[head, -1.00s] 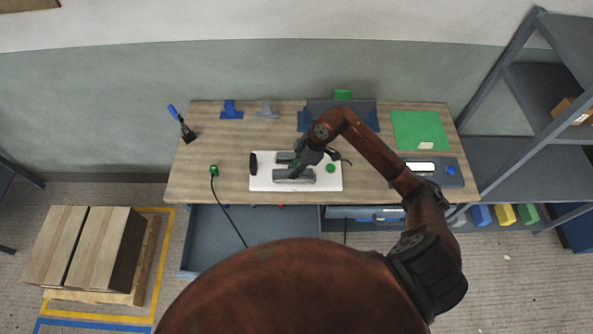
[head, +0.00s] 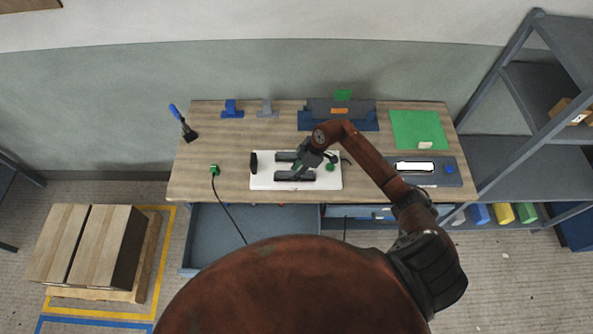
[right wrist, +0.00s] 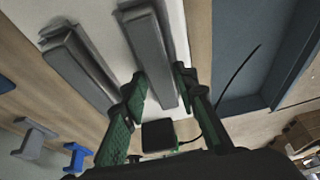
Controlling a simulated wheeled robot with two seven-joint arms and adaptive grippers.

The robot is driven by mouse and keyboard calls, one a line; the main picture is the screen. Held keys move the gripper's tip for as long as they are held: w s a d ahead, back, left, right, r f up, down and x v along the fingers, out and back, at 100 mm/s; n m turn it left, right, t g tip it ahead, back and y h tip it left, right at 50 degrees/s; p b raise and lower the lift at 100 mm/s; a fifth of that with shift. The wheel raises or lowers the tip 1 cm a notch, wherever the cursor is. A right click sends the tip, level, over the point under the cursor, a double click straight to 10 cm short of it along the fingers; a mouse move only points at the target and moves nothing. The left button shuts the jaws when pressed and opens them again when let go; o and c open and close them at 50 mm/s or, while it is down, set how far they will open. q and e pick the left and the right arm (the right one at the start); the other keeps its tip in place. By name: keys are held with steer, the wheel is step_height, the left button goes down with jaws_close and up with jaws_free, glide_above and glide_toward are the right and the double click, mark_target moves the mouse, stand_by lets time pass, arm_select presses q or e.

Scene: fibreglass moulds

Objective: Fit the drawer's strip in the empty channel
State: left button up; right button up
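A white board (head: 262,181) on the bench carries two long grey channel pieces, one behind the other. My right gripper (head: 300,170) is low over the front one. In the right wrist view, its green-padded fingers (right wrist: 161,84) stand close on both sides of a grey strip (right wrist: 150,50) near its end. The strip lies along the front channel; I cannot tell whether it is fully seated. The rear channel piece (right wrist: 78,62) lies beside it, apart from the fingers. The drawer (head: 215,235) is open below the bench front. My left gripper is out of view.
A black block (head: 253,162) and a green round piece (head: 331,166) sit at the board's ends. A green plug (head: 213,169) with a black cable, a blue-handled brush (head: 186,127), a green mat (head: 410,127) and a grey panel (head: 438,181) lie around. The bench's left front is mostly clear.

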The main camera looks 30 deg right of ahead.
steer(key=shift+o, duration=1.3)
steer(key=b+v, duration=0.1)
steer(key=v, duration=1.1)
